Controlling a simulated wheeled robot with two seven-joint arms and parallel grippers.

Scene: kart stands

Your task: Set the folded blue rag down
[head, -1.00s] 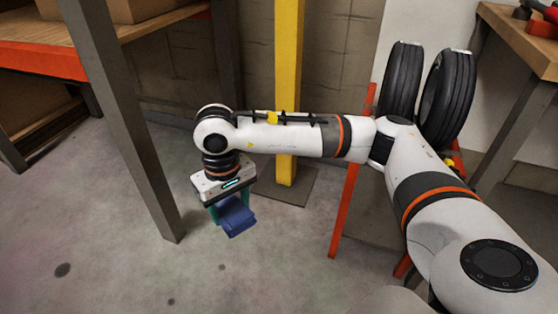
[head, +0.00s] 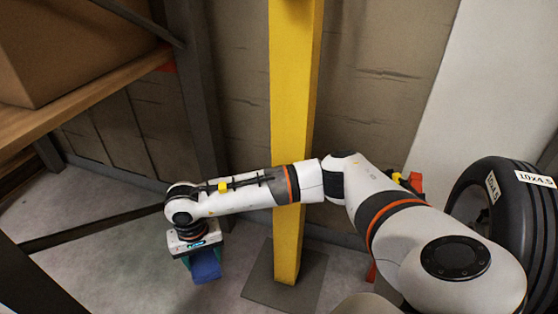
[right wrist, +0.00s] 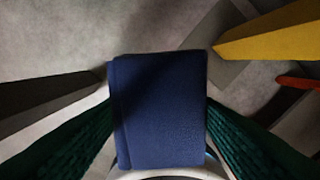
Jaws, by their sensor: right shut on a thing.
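The folded blue rag (head: 206,268) hangs below my right gripper (head: 204,262) in the head view, above the grey concrete floor. In the right wrist view the rag (right wrist: 160,110) fills the middle, between the two green fingers of my right gripper (right wrist: 158,128). The fingers are shut on it from both sides. Floor shows beyond the rag's far edge, and how high the rag is above it I cannot tell. My left gripper is not in view.
A yellow post (head: 290,150) on a grey base plate (head: 262,292) stands just right of the gripper. A wooden shelf (head: 80,105) bearing a cardboard box (head: 75,45) is at upper left. A tyre (head: 500,215) stands at right. Open floor (head: 120,265) lies left of the rag.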

